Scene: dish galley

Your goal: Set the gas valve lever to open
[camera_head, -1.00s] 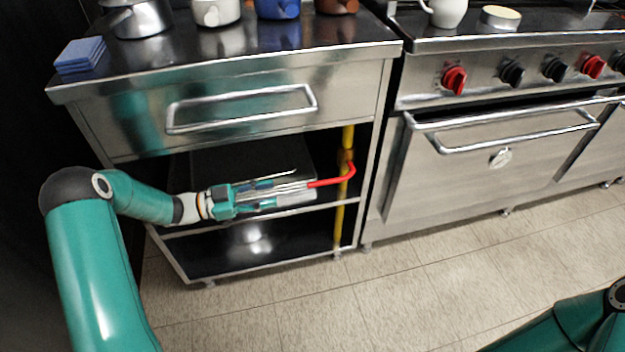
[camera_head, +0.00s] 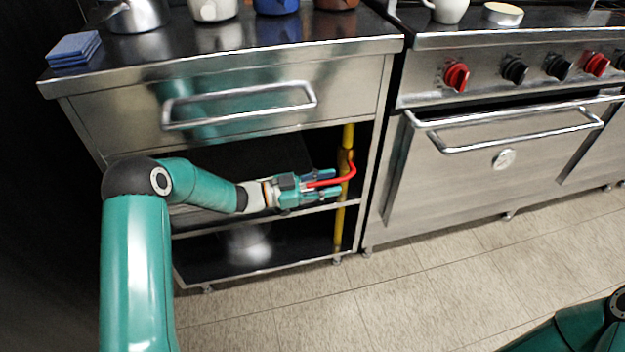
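The red gas valve lever (camera_head: 340,179) sticks out to the left from a brass-coloured valve body on a vertical yellow pipe (camera_head: 339,223), inside the open shelf bay. It lies roughly crosswise to the pipe, with a bend near the valve. My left gripper (camera_head: 332,183) is at the lever, its fingers pointing right with one above and one below the red bar. The fingers look apart, and the lever's left end lies between them. Whether they touch it I cannot tell. My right gripper is out of view; only part of my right arm shows at the lower right.
The steel counter (camera_head: 240,52) with its drawer handle (camera_head: 240,105) overhangs the bay. A shelf edge (camera_head: 270,219) runs just below my gripper. A stove (camera_head: 490,150) with knobs and an oven handle stands to the right. The tiled floor in front is clear.

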